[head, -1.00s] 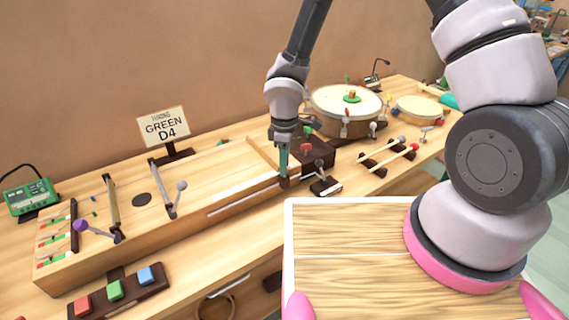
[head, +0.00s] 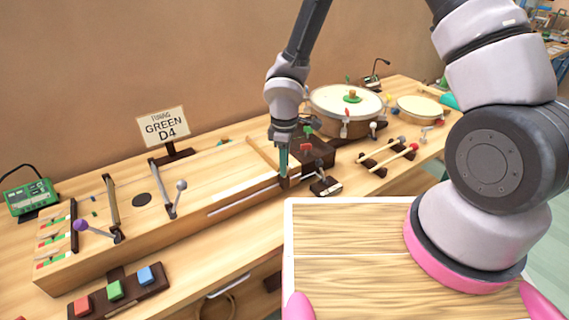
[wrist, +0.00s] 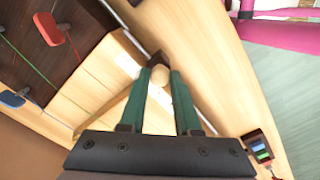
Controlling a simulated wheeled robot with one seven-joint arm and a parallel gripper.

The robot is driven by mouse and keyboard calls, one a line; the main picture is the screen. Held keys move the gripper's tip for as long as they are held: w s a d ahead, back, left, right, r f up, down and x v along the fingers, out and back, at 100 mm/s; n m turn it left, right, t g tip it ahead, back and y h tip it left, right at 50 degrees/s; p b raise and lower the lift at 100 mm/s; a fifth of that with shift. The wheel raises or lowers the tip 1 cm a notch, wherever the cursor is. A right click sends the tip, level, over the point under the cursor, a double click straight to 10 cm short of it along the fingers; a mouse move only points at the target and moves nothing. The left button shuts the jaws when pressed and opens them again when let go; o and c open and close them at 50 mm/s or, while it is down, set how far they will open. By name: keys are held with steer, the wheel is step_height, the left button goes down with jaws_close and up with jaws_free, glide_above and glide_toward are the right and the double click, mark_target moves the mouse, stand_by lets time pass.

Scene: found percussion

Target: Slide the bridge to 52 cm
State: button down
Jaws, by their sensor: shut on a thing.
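The long wooden string box (head: 150,238) lies along the bench. The bridge (head: 262,154) is a pale wooden bar set across the box, toward its right part. My gripper (head: 284,179) is at the bridge's near end, over the box's front edge. In the wrist view, the green fingers of my gripper (wrist: 158,82) are shut on a rounded pale end piece of the bridge (wrist: 161,76). A dark bit shows between the fingertips. The scale marks are too small to read.
A dark block with coloured tuning pegs (head: 302,152) stands right of the bridge. Two metal levers (head: 160,190) cross the box on the left. A sign (head: 163,126) reads "TUNING GREEN D4". A green tuner (head: 32,197) and coloured buttons (head: 115,290) are at left; drums (head: 346,103) are behind.

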steer(key=shift+s+a, duration=0.45)
steer(key=shift+a, duration=0.2)
steer(key=shift+s+a, duration=0.4)
steer(key=shift+a, duration=0.2)
steer(key=c, duration=0.6)
jaws_free()
step_height(320, 180, up, 11)
steer(key=shift+f, duration=0.1)
